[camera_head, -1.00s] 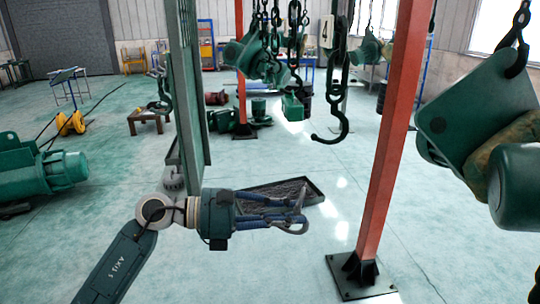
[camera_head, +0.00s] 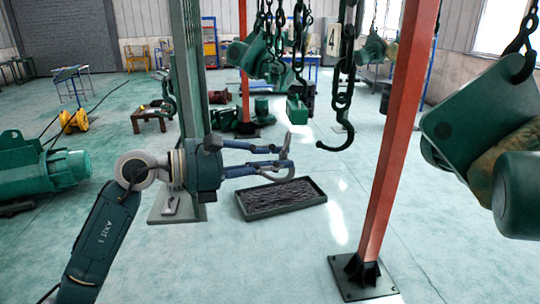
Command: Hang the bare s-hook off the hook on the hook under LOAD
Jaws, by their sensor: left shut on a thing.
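My left gripper (camera_head: 283,161) reaches in from the left at the middle of the view. Its fingers are closed on a small grey curved piece, which looks like the s-hook (camera_head: 288,147); its far end is partly hidden by the fingers. A large dark hook (camera_head: 347,137) hangs open to the left from a dark chain, up and to the right of my gripper, apart from it in the picture. No LOAD sign is readable. My right gripper is out of view.
A red post (camera_head: 393,150) stands right of the hook. A green post (camera_head: 190,90) stands behind my left arm. Green hoists (camera_head: 262,57) hang on chains behind. A dark tray (camera_head: 282,197) lies on the floor below the gripper. A green hoist block (camera_head: 480,115) hangs at right.

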